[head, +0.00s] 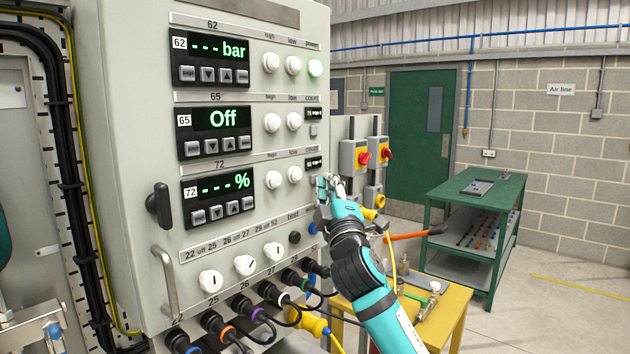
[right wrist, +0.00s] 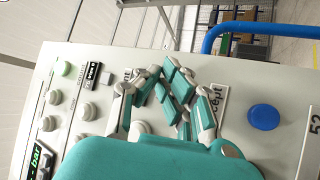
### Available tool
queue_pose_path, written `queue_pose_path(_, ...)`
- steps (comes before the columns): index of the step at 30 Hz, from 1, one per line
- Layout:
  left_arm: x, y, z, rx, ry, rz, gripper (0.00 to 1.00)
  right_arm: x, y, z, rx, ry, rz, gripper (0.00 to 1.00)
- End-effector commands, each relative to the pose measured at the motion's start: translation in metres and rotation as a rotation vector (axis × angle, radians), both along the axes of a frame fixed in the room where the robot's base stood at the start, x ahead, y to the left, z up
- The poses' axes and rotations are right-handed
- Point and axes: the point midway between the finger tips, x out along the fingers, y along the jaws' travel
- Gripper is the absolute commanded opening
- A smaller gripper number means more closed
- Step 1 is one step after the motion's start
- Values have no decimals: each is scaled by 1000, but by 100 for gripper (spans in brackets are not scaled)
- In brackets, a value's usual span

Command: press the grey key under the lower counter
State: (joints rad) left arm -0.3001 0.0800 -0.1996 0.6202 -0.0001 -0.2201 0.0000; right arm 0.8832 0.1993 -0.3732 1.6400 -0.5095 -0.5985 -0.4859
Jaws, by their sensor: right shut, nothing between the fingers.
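The lower counter (head: 314,163) is a small dark display low on the right side of the grey panel. The grey key (head: 320,181) under it is partly covered by my fingers. My right gripper (head: 332,181) is shut and empty, its tips at or very near this key; I cannot tell whether they touch. In the right wrist view my right gripper (right wrist: 160,82) is in front of the panel and hides the lower counter. The upper counter (head: 314,113) has its own grey key (head: 314,130) below it. Part of my left gripper (head: 45,328) seems to show at lower left.
White knobs (head: 294,174) sit left of the counters. A blue button (right wrist: 263,117) is lower on the panel. Cables and plugs (head: 245,305) jut out along the bottom. A yellow table (head: 452,310) stands at right, with a green bench (head: 500,205) behind.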

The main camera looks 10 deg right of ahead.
Motion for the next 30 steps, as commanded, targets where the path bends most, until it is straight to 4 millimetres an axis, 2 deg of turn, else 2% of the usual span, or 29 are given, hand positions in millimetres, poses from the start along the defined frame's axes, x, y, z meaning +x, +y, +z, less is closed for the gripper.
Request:
queue_pose_path(21,0,0,-1,0,0,-1,62,4,3,0,0,-1,1,0)
queue_pose_path(30,0,0,5,0,0,-1,62,-6,-4,0,0,0,-1,0)
